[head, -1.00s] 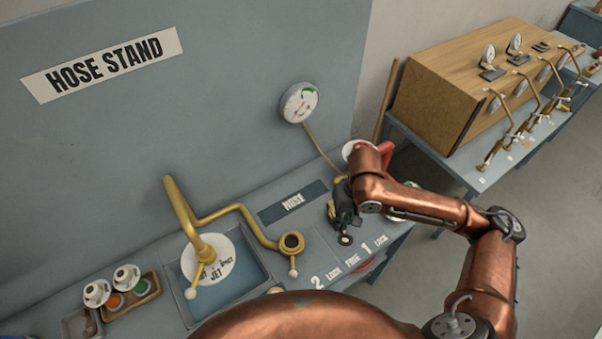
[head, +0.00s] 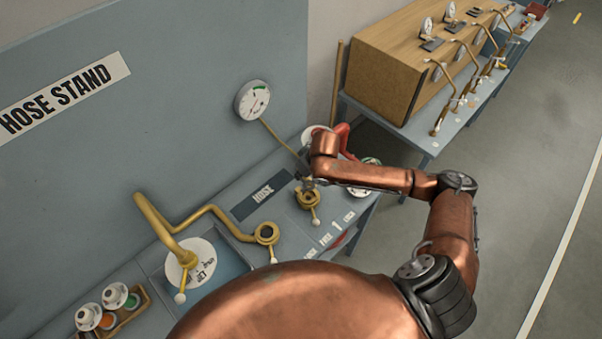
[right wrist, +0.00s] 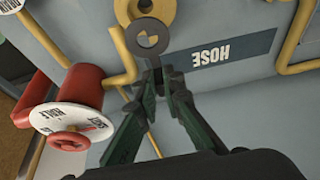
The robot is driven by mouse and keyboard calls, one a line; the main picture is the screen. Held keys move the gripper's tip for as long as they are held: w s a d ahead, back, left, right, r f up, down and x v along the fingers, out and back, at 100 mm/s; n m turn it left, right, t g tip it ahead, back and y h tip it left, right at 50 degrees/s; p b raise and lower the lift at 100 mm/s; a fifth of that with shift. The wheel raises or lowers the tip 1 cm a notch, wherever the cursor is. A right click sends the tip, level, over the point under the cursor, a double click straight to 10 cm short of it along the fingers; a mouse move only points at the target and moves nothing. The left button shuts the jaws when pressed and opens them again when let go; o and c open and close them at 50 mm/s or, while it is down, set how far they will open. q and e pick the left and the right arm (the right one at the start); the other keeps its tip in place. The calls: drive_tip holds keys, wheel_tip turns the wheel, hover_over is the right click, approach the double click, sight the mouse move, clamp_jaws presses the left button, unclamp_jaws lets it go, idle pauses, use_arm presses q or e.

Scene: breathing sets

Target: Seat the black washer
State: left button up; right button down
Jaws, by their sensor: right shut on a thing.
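The black washer (right wrist: 135,42) is a flat dark grey ring at the fingertips of my right gripper (right wrist: 157,72) in the right wrist view. The gripper is shut on its edge. The washer overlaps a larger brass ring (right wrist: 127,12) in that view; I cannot tell whether they touch. In the head view my right gripper (head: 310,183) is small and partly hidden by my arm, just behind a brass fitting (head: 308,201) on the bench. The washer cannot be made out there. My left gripper is not in view.
A red valve body (right wrist: 75,95) with a white dial (right wrist: 72,118) stands close to the gripper. A gauge (head: 252,100) is on the panel. A tray (head: 133,318) holds caps.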

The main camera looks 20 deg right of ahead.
drive_tip(key=shift+r+p, duration=0.1)
drive_tip(key=shift+p, duration=0.4)
drive_tip(key=shift+f, duration=0.25)
drive_tip(key=shift+f+b, duration=0.8)
drive_tip(key=shift+f, duration=2)
drive_tip(key=shift+r+p, duration=0.1)
drive_tip(key=shift+p, duration=0.2)
drive_tip(key=shift+p, duration=0.35)
drive_tip(key=shift+p, duration=0.6)
drive_tip(key=shift+p, duration=0.55)
